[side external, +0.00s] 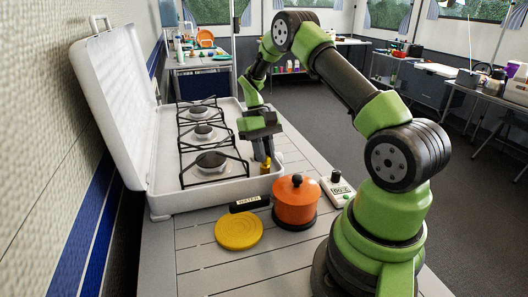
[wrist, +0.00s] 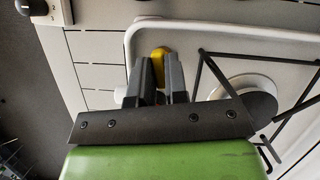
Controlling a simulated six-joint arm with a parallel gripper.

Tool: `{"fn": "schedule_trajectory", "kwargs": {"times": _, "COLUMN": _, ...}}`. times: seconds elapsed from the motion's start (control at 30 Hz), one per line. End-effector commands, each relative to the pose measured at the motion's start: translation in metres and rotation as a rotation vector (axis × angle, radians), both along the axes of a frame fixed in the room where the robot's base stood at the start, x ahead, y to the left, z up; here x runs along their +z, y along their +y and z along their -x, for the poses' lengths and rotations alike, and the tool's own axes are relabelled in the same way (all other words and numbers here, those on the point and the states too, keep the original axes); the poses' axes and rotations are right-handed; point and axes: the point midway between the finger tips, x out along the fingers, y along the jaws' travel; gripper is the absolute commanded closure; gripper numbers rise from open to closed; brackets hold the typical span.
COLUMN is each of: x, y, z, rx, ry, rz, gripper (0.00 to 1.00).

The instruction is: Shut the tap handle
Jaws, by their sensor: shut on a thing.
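The tap handle, a small yellow, brass-coloured piece (side external: 265,167), sits at the front right edge of the white stove. In the wrist view the yellow handle (wrist: 160,52) shows between my two dark fingers. My gripper (side external: 263,157) points down at it from above, and its fingers (wrist: 159,75) are closed on its sides. Most of the handle's lower part and its spout are hidden, so I cannot tell how far it is turned.
The white stove (side external: 164,200) has its lid (side external: 112,95) raised and several black pan supports.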

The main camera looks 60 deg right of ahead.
Motion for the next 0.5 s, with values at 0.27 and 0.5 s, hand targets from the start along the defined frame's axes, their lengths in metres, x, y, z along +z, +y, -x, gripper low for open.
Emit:
{"fn": "schedule_trajectory", "kwargs": {"times": 0.27, "x": 0.0008, "y": -0.0001, "z": 0.0009, "rx": -0.156, "ry": 0.002, "rz": -0.002, "gripper": 1.0}}
{"fn": "schedule_trajectory", "kwargs": {"times": 0.5, "x": 0.0007, "y": 0.0, "z": 0.0011, "rx": -0.215, "ry": 0.004, "rz": -0.002, "gripper": 1.0}}
